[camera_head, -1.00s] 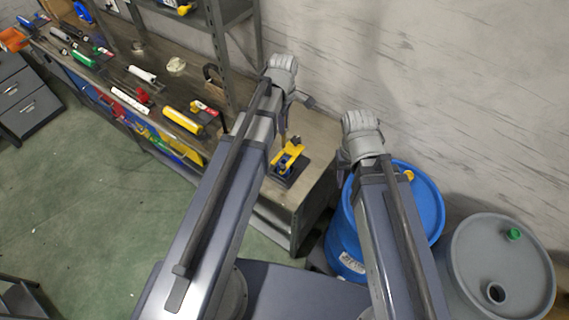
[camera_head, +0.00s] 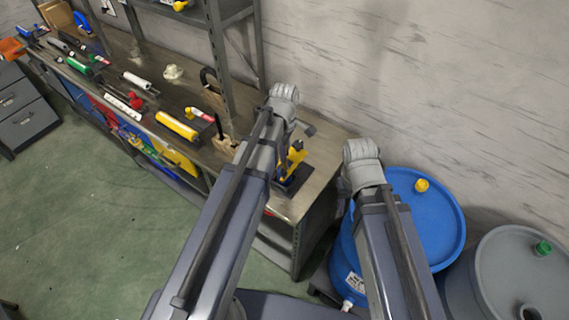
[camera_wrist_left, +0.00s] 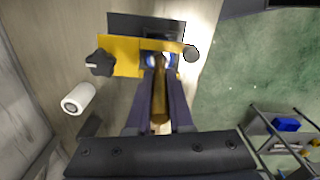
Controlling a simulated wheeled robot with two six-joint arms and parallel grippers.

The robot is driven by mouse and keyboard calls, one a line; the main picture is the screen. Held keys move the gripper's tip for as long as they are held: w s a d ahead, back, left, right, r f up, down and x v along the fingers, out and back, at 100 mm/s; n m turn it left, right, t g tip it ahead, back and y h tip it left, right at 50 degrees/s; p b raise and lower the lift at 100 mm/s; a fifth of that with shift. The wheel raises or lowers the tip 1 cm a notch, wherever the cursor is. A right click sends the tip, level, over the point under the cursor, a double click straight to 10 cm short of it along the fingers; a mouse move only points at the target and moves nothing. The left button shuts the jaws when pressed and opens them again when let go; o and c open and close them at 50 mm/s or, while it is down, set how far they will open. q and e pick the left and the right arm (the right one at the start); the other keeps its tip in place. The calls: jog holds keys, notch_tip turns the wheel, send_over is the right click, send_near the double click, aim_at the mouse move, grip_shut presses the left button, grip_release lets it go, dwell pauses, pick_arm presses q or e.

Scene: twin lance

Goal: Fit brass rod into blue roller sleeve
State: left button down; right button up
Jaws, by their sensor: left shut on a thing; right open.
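In the left wrist view, my left gripper (camera_wrist_left: 158,112) is shut on the brass rod (camera_wrist_left: 160,90), which points away from me between the dark fingers. Its far end is at the blue roller sleeve (camera_wrist_left: 149,59), held in a yellow and black clamp stand (camera_wrist_left: 120,54). I cannot tell whether the rod tip is inside the sleeve or only in front of it. In the head view, the yellow clamp (camera_head: 295,157) stands near the bench corner, partly hidden by my left arm. My right gripper (camera_head: 343,187) is open beside the blue barrel, mostly hidden by its wrist.
The bench (camera_head: 322,172) carries a yellow roller (camera_head: 176,125), a white roller (camera_head: 137,80) and other tools to the left. A blue barrel (camera_head: 440,215) and a grey barrel (camera_head: 495,260) stand at right.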

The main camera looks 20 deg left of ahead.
pick_arm(q)
jog(key=shift+f+b, duration=2.1)
jog(key=shift+f, duration=0.1)
jog(key=shift+f, duration=0.1)
jog(key=shift+f, duration=0.15)
jog(key=c, duration=0.8)
grip_release()
notch_tip(320, 180, up, 13)
jog(key=p, duration=1.2)
jog(key=shift+f, duration=0.2)
jog(key=s+d+m, duration=0.3)
jog(key=s+m, duration=0.1)
jog(key=m, duration=0.2)
jog(key=s+d+m, duration=0.4)
jog(key=s+m, duration=0.1)
jog(key=m, duration=0.2)
jog(key=s+d+m+y, duration=0.1)
jog(key=s+d+m, duration=0.2)
jog(key=s+m, duration=0.2)
jog(key=shift+s+d+m, duration=0.2)
jog(key=shift+m, duration=0.8)
